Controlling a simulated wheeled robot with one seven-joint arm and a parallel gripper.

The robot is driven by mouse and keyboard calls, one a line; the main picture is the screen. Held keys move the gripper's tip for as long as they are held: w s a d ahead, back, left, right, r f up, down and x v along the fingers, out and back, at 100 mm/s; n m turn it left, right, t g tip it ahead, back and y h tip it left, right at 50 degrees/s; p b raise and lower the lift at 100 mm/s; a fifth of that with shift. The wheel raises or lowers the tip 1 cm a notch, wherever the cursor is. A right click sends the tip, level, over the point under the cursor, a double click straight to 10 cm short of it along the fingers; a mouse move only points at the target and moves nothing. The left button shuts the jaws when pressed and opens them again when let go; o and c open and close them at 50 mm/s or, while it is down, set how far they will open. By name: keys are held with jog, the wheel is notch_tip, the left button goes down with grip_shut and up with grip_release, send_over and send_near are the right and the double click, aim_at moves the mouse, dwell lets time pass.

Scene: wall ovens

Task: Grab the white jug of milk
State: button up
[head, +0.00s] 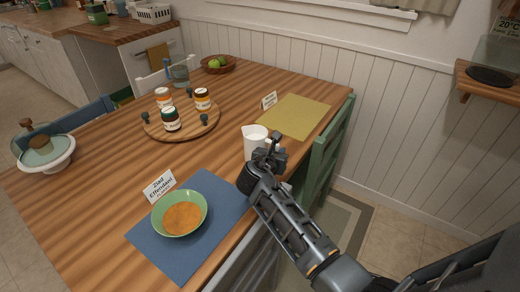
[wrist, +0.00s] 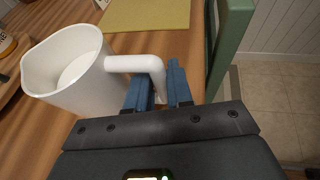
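The white jug of milk (head: 254,140) stands upright on the wooden table, near its right edge. In the wrist view the jug (wrist: 70,72) fills the left side, its open top showing white inside. Its handle (wrist: 135,64) reaches right and bends down between the two blue fingers of my gripper (wrist: 159,88). The fingers sit close on both sides of the handle, and the gripper looks shut on it. In the head view my gripper (head: 270,152) is at the jug's right side and hides the handle there.
A green bowl of orange soup (head: 183,216) sits on a blue mat (head: 222,190) in front. A yellow mat (head: 295,118) lies behind the jug. A round board (head: 190,132) with several jars stands left. A green chair (head: 325,155) is close to my gripper on the right.

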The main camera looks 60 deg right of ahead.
grip_shut()
jog(key=shift+r, duration=0.2)
dwell(0.5)
jog(key=shift+r, duration=1.8)
jog(key=s+d+r+p, duration=0.1)
jog(key=s+d+r, duration=0.5)
jog(key=s, duration=0.3)
jog(key=shift+s+d+r, duration=0.2)
jog(key=shift+d+r, duration=0.05)
jog(key=shift+r, duration=0.25)
